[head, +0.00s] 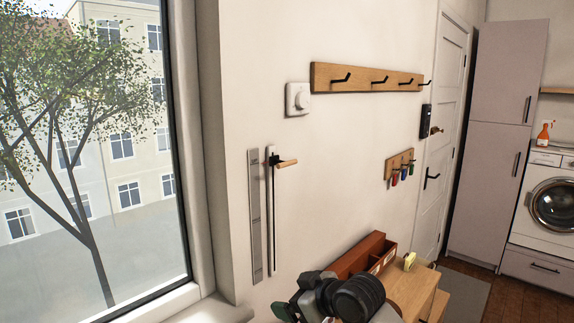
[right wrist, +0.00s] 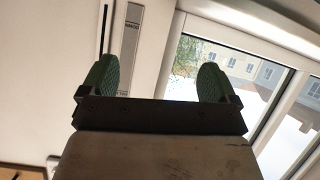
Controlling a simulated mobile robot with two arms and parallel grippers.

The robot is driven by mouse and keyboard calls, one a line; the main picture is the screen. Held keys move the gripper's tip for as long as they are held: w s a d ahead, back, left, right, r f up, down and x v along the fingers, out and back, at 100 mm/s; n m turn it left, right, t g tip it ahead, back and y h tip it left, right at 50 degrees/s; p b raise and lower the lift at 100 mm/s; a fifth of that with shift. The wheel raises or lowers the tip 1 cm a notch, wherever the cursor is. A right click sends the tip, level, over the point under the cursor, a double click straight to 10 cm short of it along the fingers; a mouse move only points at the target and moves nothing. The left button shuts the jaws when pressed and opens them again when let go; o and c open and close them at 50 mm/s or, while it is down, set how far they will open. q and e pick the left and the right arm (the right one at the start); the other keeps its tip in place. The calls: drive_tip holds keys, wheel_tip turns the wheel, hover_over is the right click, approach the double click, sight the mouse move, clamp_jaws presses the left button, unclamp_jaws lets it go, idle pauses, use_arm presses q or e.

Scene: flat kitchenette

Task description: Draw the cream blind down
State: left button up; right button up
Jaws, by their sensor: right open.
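No cream blind can be made out across the window (head: 110,160), whose visible glass is uncovered. On the wall right of the window, a wooden handle (head: 287,163) sticks out near the top of a slotted vertical track (head: 272,220). A grey marked strip (head: 254,215) runs beside the track and also shows in the right wrist view (right wrist: 130,45). My right gripper (right wrist: 157,78) is open and empty, with green finger pads. In the head view it is mostly hidden behind my wrist, below the track and apart from the handle. My left gripper is out of view.
A white dial switch (head: 298,99) and a wooden hook rail (head: 367,78) are on the wall above. A reddish-brown box (head: 362,254) stands on a wooden bench (head: 416,285) close to my right wrist.

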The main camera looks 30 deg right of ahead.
drive_tip(key=w+d+r+t+y, duration=0.1)
drive_tip(key=w+d+r, duration=0.1)
drive_tip(key=r, duration=0.4)
drive_tip(key=w+d+r+t, duration=0.2)
drive_tip(key=d+r, duration=0.1)
drive_tip(key=r, duration=0.3)
drive_tip(key=t, duration=0.2)
approach(289, 164)
drive_tip(key=shift+y, duration=0.4)
drive_tip(key=p+x, duration=0.2)
drive_tip(key=x, duration=0.2)
drive_tip(key=p+x, duration=0.3)
drive_tip(key=x, duration=0.2)
drive_tip(key=shift+w+d, duration=0.1)
drive_tip(key=shift+w, duration=0.3)
drive_tip(key=shift+w+a+f, duration=0.15)
drive_tip(key=shift+w+a, duration=0.05)
drive_tip(key=shift+w, duration=0.2)
